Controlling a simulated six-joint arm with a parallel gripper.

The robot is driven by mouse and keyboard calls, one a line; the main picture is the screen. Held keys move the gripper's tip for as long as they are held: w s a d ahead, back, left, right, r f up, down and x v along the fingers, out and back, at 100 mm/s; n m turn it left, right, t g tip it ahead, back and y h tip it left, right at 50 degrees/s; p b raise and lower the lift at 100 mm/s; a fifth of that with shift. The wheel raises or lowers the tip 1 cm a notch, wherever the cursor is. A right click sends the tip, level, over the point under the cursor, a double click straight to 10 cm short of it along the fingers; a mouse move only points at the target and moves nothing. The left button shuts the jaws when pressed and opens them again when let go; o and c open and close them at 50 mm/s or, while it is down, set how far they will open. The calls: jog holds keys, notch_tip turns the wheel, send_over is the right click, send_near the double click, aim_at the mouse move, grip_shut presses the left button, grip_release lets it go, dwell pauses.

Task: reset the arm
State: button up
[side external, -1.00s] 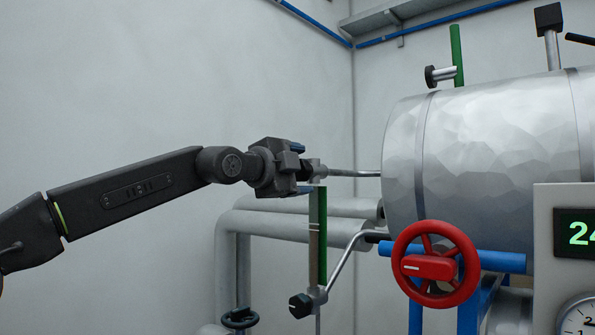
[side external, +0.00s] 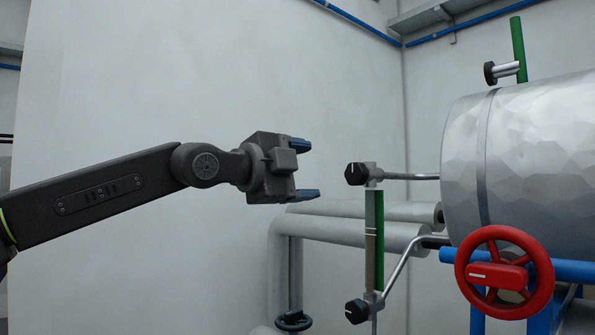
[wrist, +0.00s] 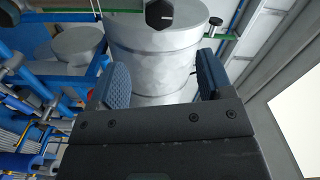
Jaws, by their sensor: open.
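My gripper (side external: 305,169) is open and empty in the side view, its two blue-tipped fingers apart and pointing right. A black knob (side external: 356,174) on the upper valve of the green sight gauge (side external: 374,237) stands a short gap to the right of the fingertips. In the wrist view my gripper (wrist: 162,82) shows a blue finger on each side with nothing between them but the background. A black knob (wrist: 159,14) shows there at the top centre, beyond the fingertips, in front of the silver tank (wrist: 150,62).
The silver tank (side external: 520,150) fills the right, with a red handwheel (side external: 504,274) below it on a blue pipe. A lower black knob (side external: 357,311) sits under the gauge. Grey pipes (side external: 350,233) run behind. Space left of the gauge is clear.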

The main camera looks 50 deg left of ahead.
jog(key=shift+s, duration=0.45)
jog(key=shift+f, duration=0.1)
jog(key=s+f+n+g, duration=0.4)
jog(key=s+f+n, duration=0.1)
jog(key=f, duration=0.7)
jog(key=s+f+n+g, duration=0.4)
jog(key=s+f, duration=0.3)
jog(key=f, duration=0.6)
jog(key=s+a+f+n+g, duration=0.1)
jog(key=s+f+n+g, duration=0.3)
jog(key=f, duration=0.8)
jog(key=shift+s+f+n, duration=0.3)
jog(key=shift+s+n, duration=0.7)
jog(key=shift+n, duration=0.1)
